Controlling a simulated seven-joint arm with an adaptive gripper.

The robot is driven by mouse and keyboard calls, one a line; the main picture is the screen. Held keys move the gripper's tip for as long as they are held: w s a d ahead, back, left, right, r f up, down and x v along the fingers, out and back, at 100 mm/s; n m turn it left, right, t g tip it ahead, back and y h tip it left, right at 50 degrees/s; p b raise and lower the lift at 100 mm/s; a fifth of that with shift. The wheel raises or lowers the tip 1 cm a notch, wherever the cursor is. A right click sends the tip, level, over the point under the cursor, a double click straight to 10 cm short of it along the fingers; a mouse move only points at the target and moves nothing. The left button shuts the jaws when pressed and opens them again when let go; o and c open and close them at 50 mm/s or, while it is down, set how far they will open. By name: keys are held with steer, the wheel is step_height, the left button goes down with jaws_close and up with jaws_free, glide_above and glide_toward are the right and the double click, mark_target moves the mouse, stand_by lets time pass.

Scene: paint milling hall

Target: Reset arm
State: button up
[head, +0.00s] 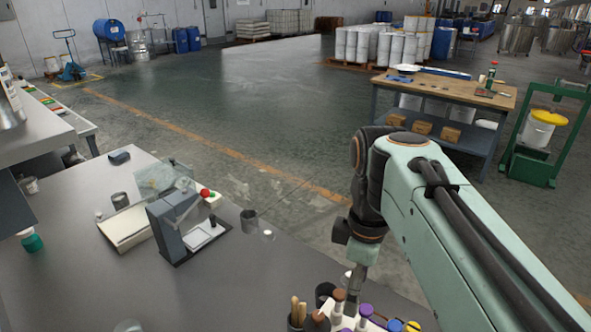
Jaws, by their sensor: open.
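My arm comes in from the right side of the head view and bends down at the wrist. My gripper (355,287) hangs below the wrist at the table's front right, just above and behind a group of containers and tools with brown, purple, blue and yellow tops (366,310). Its fingers are small and partly hidden by these items. I see nothing held in it.
The grey table (130,285) carries a grey bench device (180,225), a clear-covered balance (165,180), a dark cup (249,221) and a green-lidded jar (31,240). Its left front is mostly clear. A wooden-topped workbench (450,88) stands beyond my arm.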

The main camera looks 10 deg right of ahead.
steer(key=shift+r, duration=0.3)
